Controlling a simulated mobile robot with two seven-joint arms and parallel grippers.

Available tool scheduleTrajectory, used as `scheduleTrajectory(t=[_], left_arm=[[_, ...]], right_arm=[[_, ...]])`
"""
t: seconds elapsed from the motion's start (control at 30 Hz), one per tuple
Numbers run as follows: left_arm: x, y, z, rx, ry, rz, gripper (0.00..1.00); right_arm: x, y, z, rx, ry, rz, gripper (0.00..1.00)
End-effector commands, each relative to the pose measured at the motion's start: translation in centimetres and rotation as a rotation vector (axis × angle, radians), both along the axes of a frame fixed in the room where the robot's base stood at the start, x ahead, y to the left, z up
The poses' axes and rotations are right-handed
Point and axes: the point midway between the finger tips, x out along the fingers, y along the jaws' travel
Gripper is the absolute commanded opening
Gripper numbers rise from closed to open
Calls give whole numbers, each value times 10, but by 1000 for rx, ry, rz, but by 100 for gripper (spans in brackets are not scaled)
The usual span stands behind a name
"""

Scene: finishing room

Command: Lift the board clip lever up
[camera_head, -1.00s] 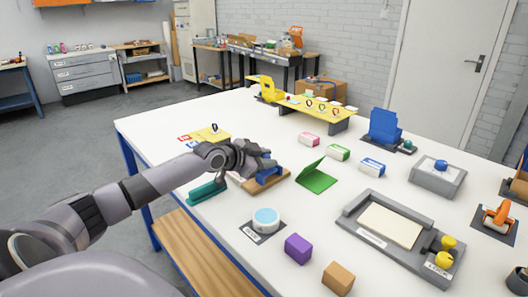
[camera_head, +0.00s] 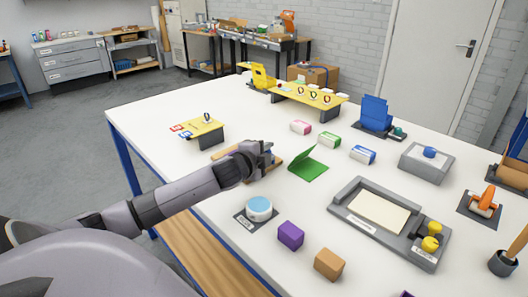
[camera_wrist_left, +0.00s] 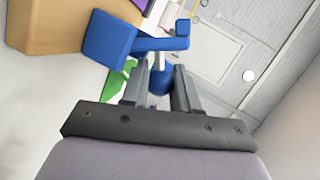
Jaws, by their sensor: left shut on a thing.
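My left gripper (camera_head: 262,160) is over the wooden clip board (camera_head: 226,151) near the table's left front edge, and its hand hides most of the blue clip in the head view. In the left wrist view, the wooden board (camera_wrist_left: 45,25) is at the upper left, with the blue clip body (camera_wrist_left: 108,40) on it. The blue lever (camera_wrist_left: 160,82) is between the two fingers of my left gripper (camera_wrist_left: 161,92), which is shut on it. The lever's exact tilt is hard to tell. My right gripper is not in view.
A green folded card (camera_head: 308,165) stands just right of the hand. A round light-blue button (camera_head: 259,205), a purple block (camera_head: 291,235) and an orange block (camera_head: 329,264) are nearer. A yellow stand (camera_head: 205,127) is behind the arm. A grey tray (camera_head: 345,212) is to the right.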

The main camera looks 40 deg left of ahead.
Motion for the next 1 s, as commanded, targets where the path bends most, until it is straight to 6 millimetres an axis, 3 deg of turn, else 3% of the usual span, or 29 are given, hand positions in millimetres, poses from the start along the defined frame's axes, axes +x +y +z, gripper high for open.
scheduleTrajectory(t=[0.33,0.87,0.9,1.0], left_arm=[[0,-6,-4,133,-11,-2,0],[-1,-7,-4,153,-12,-2,0],[-1,-6,-4,153,-12,-2,38],[-1,-6,-4,152,-12,-2,38]], right_arm=[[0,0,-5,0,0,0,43],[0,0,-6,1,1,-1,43],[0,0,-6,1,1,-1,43],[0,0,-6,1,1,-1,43]])
